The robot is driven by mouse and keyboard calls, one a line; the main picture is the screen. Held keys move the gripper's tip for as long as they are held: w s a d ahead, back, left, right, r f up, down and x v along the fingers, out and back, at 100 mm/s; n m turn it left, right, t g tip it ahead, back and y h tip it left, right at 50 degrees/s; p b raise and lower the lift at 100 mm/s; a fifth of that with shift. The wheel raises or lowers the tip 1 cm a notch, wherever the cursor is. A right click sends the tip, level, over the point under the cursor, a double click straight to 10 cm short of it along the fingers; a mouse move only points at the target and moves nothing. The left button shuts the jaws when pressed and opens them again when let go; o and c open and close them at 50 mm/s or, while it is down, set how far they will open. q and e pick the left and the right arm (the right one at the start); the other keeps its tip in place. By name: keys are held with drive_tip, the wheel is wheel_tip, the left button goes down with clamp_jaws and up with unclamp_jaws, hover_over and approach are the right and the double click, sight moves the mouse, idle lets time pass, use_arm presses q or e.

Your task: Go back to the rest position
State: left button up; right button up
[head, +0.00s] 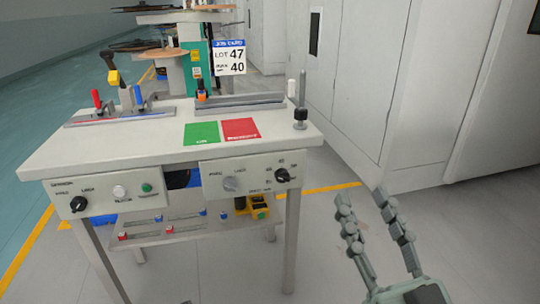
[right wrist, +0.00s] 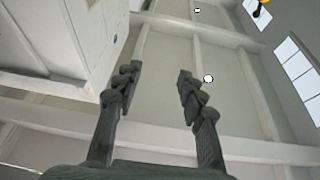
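My right gripper (head: 362,212) is in the lower right of the head view, to the right of the workbench and apart from it. Its two fingers are spread, with nothing between them. In the right wrist view the gripper (right wrist: 155,85) is also open and empty, with walls and a high ceiling behind it. My left gripper is not seen in either view.
A rewind bench (head: 90,158) stands at left centre, with knobs on its front panels. A green mat (head: 201,133) and a red mat (head: 240,129) lie on it. A job card (head: 229,57) reads LOT 47. White cabinets (head: 375,80) stand at right. The floor beside my right gripper is clear.

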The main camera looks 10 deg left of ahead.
drive_tip(key=w+d+f+g+h, duration=0.1)
drive_tip(key=d+f+g+h, duration=0.15)
drive_tip(key=f, duration=0.65)
drive_tip(key=w+d+f+g+h, duration=0.1)
drive_tip(key=d+f+g, duration=0.15)
drive_tip(key=f, duration=0.65)
drive_tip(key=w+d+f+g+h, duration=0.1)
drive_tip(key=f+g, duration=0.3)
drive_tip(key=f, duration=0.5)
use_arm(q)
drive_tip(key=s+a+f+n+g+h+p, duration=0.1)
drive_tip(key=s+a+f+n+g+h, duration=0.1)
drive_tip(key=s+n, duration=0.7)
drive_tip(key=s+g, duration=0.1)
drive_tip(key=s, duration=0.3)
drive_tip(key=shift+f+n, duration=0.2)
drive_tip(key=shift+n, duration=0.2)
use_arm(e)
drive_tip(key=s+d+f+m+g+h, duration=0.1)
drive_tip(key=s+d+f+g, duration=0.3)
drive_tip(key=f, duration=0.5)
drive_tip(key=s+d+f+g+h, duration=0.3)
drive_tip(key=s+d+f+g, duration=0.2)
drive_tip(key=s+d+f, duration=0.4)
drive_tip(key=shift+s+f+m, duration=0.15)
drive_tip(key=shift+s+m, duration=0.1)
drive_tip(key=shift+m, duration=0.15)
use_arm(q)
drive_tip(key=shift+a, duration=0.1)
